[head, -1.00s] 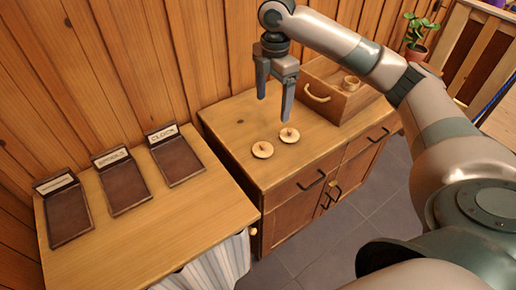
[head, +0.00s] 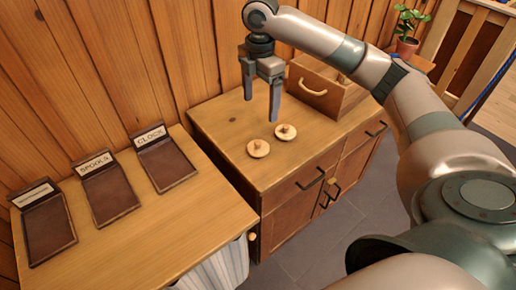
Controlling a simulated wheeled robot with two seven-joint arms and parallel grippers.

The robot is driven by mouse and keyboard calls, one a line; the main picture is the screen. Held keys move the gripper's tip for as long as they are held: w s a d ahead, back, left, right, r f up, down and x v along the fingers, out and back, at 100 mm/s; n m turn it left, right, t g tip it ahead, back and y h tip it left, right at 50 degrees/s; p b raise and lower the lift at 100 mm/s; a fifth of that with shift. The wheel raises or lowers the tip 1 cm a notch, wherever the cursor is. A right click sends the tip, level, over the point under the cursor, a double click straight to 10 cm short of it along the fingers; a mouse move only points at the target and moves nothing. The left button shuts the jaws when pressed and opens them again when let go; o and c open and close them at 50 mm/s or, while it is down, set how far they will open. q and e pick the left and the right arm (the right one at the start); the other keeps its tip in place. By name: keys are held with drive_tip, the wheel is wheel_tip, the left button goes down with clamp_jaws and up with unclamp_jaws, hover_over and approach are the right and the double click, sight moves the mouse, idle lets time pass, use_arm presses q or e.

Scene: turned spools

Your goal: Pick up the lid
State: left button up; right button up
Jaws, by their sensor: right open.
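Two small round pale wooden pieces with a knob on top, which look like lids, lie on the wooden cabinet top: one nearer lid (head: 258,149) and one farther lid (head: 286,132) just right of it. My right gripper (head: 260,109) points down above the cabinet top, its two fingers apart with nothing between them. In the picture its fingertips are above and slightly left of the farther lid, with a gap to both lids. How high it hangs is hard to tell. My left gripper is not in view.
An open wooden box (head: 312,88) with a pale handle stands on the cabinet behind my arm. Three dark trays with labels, including a spools tray (head: 108,193) and a clock tray (head: 168,168), lie on the left table (head: 150,240). A potted plant (head: 408,30) is far right.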

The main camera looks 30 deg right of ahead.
drive_tip(key=p, duration=0.2)
hover_over(258, 142)
drive_tip(key=f, duration=1.1)
drive_tip(key=shift+s+d, duration=0.15)
drive_tip(key=shift+s, duration=0.15)
drive_tip(key=shift+f, duration=0.3)
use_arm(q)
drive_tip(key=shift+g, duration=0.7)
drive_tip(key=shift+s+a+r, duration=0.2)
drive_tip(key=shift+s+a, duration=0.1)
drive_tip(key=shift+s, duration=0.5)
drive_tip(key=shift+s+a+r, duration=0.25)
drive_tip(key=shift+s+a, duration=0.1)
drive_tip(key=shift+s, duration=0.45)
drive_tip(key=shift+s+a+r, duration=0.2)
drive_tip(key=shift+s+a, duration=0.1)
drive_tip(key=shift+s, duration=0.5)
use_arm(e)
drive_tip(key=shift+f, duration=0.3)
use_arm(q)
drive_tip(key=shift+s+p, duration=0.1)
drive_tip(key=shift+p, duration=0.25)
